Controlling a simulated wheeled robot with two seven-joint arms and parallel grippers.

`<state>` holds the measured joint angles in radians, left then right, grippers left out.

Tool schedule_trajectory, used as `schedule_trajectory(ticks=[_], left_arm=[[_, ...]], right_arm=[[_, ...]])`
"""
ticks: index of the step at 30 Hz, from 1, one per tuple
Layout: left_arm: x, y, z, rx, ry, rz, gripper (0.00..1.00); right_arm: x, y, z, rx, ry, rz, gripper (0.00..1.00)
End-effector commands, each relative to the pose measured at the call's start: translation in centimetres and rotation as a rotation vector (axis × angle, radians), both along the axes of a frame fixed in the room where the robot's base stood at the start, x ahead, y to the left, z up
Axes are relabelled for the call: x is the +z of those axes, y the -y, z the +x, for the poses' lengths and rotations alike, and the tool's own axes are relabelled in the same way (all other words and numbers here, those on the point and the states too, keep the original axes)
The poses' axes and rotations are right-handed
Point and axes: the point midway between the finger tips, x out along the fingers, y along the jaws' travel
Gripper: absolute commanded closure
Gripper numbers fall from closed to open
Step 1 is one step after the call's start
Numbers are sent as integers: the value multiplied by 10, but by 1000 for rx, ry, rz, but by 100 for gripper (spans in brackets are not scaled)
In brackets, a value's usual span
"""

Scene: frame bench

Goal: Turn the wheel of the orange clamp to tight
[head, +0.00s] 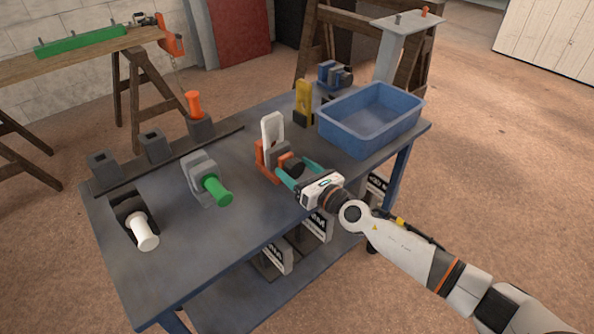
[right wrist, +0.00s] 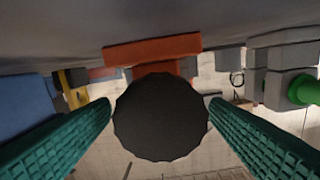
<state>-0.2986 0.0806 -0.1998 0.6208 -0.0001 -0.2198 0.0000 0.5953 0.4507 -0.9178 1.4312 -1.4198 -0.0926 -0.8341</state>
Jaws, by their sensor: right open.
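The orange clamp (head: 265,165) stands on the blue-grey bench, with a white upright piece (head: 272,130) at it. Its black wheel (head: 294,166) faces the front of the bench. In the right wrist view the wheel (right wrist: 160,118) fills the middle, with the orange clamp body (right wrist: 152,50) behind it. My right gripper (head: 298,170) is open, with one teal finger on each side of the wheel. Small gaps seem to show between the fingertips (right wrist: 160,105) and the wheel's rim. Whether they touch it I cannot tell. My left gripper is not in view.
A grey clamp with a green handle (head: 216,190) stands to the left, and a white roller (head: 143,232) lies further left. A yellow block (head: 303,102) and a blue bin (head: 368,120) stand to the right. Bare bench top lies between the clamps.

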Motion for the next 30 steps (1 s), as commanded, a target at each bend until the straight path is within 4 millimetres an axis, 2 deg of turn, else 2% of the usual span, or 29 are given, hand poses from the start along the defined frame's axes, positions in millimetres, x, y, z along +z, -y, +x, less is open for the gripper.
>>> schedule_trajectory(ticks=[9, 15, 18, 21, 30], left_arm=[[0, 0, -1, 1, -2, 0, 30], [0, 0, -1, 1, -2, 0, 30], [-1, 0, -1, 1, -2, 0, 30], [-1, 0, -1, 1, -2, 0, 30], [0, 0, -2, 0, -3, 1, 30]], right_arm=[[0, -1, 2, 0, -1, -1, 30], [0, -1, 2, 0, -1, -1, 62], [0, -1, 2, -1, -2, 0, 74], [-1, -1, 2, -1, -26, 34, 74], [-1, -1, 2, -1, -215, 295, 74]])
